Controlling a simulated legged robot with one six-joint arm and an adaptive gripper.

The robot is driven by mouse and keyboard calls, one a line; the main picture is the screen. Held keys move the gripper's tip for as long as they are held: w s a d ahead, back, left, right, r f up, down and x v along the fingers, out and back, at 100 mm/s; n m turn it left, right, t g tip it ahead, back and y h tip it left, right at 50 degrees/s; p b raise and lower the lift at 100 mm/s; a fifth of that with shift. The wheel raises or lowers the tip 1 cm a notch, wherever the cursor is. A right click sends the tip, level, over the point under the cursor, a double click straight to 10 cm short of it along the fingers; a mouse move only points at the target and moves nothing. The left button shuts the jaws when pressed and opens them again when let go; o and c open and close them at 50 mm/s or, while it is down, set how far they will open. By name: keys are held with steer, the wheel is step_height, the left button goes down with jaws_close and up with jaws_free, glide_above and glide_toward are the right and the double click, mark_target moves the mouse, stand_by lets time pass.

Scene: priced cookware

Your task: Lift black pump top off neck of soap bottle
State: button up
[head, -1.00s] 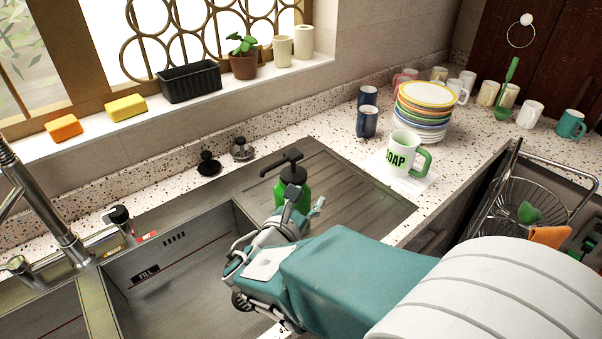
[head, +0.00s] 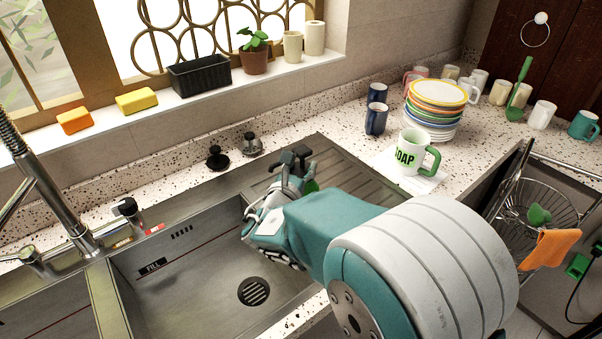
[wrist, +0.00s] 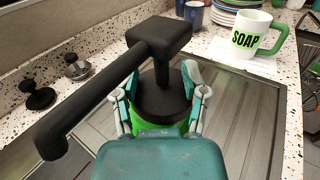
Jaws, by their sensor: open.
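The black pump top (wrist: 165,38) stands upright on the green soap bottle (wrist: 184,127) in the wrist view, its long spout pointing to the lower left. My gripper (wrist: 160,97) is open, with one finger on each side of the pump's round black collar. I cannot tell whether the fingers touch it. In the head view the pump top (head: 287,159) shows above my gripper (head: 295,178), and only a bit of the green bottle (head: 312,186) shows; the arm hides the rest.
The bottle is on the ribbed drainboard (head: 345,178) beside the sink basin (head: 190,275). A SOAP mug (head: 412,157) stands to the right, in front of stacked plates (head: 437,105). A wire rack (head: 530,205) is at right.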

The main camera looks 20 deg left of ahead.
mark_target(302, 151)
steer(key=shift+w, duration=0.35)
jaws_close()
steer(key=shift+r, duration=0.45)
step_height(302, 151, up, 2)
steer(key=shift+r, duration=0.15)
steer(key=s+r, duration=0.9)
steer(key=s, duration=0.5)
steer(key=shift+s+r, duration=0.15)
steer(key=shift+r, duration=0.25)
